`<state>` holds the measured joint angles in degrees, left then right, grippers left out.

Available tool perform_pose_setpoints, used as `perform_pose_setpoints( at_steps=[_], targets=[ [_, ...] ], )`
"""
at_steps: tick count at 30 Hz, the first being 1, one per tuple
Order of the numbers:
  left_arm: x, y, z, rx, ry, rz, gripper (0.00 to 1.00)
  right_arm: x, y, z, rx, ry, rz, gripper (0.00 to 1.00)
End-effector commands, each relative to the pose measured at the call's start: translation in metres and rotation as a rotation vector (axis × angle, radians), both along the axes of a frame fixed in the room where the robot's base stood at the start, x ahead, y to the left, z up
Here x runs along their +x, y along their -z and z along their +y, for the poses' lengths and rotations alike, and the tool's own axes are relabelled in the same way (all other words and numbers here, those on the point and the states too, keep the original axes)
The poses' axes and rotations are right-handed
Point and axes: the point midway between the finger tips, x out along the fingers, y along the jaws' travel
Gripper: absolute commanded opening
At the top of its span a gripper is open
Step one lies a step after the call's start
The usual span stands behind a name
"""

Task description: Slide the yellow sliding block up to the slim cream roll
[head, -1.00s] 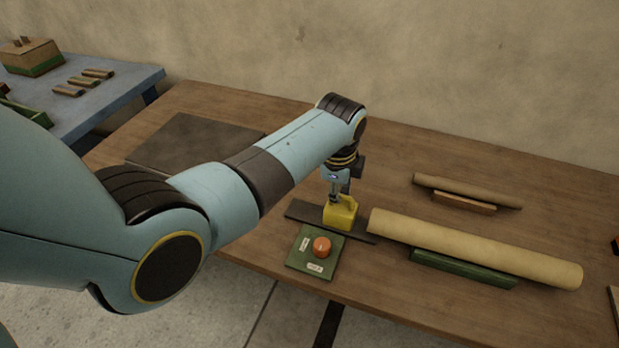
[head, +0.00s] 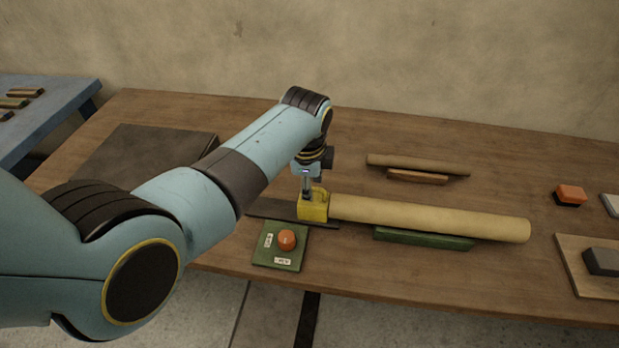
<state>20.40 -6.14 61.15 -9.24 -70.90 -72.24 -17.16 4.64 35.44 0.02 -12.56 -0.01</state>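The yellow sliding block (head: 313,211) sits at the right end of a dark flat strip (head: 270,208) on the wooden table. Its right side is at the left end of the cream roll (head: 430,216); no gap shows, though contact itself is hard to make out. That roll lies on a green support (head: 422,238). My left gripper (head: 306,194) points down at the block's upper left, with its fingers together as one narrow stem against the block. The fingertips are partly hidden. My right gripper is not in view.
A browner roll (head: 418,164) lies on an orange-brown support (head: 417,177) behind. A green panel with an orange button (head: 287,239) is in front. An orange block (head: 570,195) and a board (head: 573,262) are at right.

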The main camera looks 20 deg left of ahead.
Motion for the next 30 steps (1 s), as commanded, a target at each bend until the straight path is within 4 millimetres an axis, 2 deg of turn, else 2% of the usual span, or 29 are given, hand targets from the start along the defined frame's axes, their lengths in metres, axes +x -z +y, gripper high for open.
perform_pose_setpoints(
  at_steps=[5,15,18,23,30],
  targets=[
    [-0.003,-0.016,-0.001,0.0,0.0,-0.002,0.34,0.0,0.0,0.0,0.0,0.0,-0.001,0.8],
    [-0.016,-0.087,-0.005,-0.001,-0.001,-0.003,0.34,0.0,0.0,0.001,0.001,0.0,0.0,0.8],
    [-0.019,-0.102,-0.006,-0.001,0.001,-0.001,0.34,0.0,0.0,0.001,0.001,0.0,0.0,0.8],
    [-0.022,-0.115,-0.006,-0.001,0.001,0.0,0.34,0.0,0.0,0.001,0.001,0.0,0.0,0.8],
    [-0.023,-0.117,-0.006,0.0,0.001,0.001,0.34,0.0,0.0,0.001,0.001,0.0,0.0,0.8]
  ],
)
